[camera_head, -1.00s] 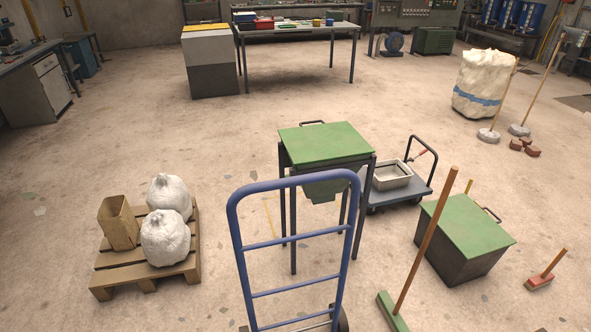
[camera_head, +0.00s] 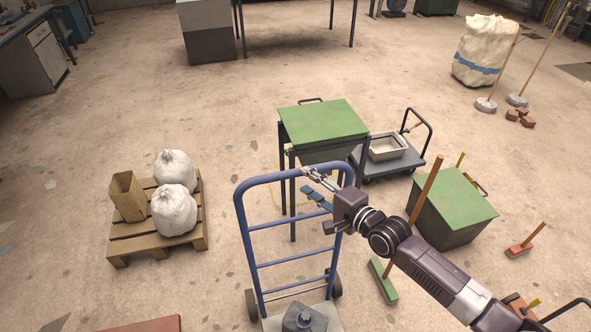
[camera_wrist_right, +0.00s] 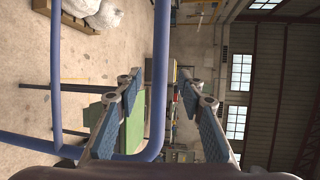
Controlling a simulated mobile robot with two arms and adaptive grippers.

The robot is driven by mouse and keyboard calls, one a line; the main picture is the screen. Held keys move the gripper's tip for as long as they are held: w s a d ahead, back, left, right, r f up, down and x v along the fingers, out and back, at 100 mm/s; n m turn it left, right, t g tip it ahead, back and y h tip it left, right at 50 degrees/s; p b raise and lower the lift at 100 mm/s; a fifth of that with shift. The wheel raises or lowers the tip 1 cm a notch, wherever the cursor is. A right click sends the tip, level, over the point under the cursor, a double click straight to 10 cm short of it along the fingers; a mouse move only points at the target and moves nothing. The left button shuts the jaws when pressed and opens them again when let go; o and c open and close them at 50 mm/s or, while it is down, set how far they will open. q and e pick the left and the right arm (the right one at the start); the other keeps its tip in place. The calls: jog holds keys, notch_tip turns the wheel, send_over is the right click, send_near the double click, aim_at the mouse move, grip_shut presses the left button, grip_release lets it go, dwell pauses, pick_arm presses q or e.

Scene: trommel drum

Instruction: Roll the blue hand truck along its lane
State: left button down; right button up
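The blue hand truck (camera_head: 247,222) stands upright in the lower middle of the head view, with dark wheels and a grey load on its foot plate. My right gripper (camera_head: 306,180) is at the right part of its top bar, fingers apart. In the right wrist view the hand truck's blue tube (camera_wrist_right: 161,60) shows in the gap between the spread fingers of my right gripper (camera_wrist_right: 162,80). I cannot tell whether the tube lies between the fingers or beyond them. My left gripper is not in view.
A green-topped stand (camera_head: 322,121) is just behind the hand truck. A pallet (camera_head: 150,246) with white sacks is at left. A flat cart (camera_head: 385,170), a green-lidded bin (camera_head: 455,230) and a green broom (camera_head: 384,280) are at right. Floor between pallet and hand truck is clear.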

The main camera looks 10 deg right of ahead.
aim_at(298, 175)
jog(key=shift+p+x, duration=0.4)
jog(key=shift+x, duration=2.8)
jog(key=shift+c, duration=0.2)
grip_shut()
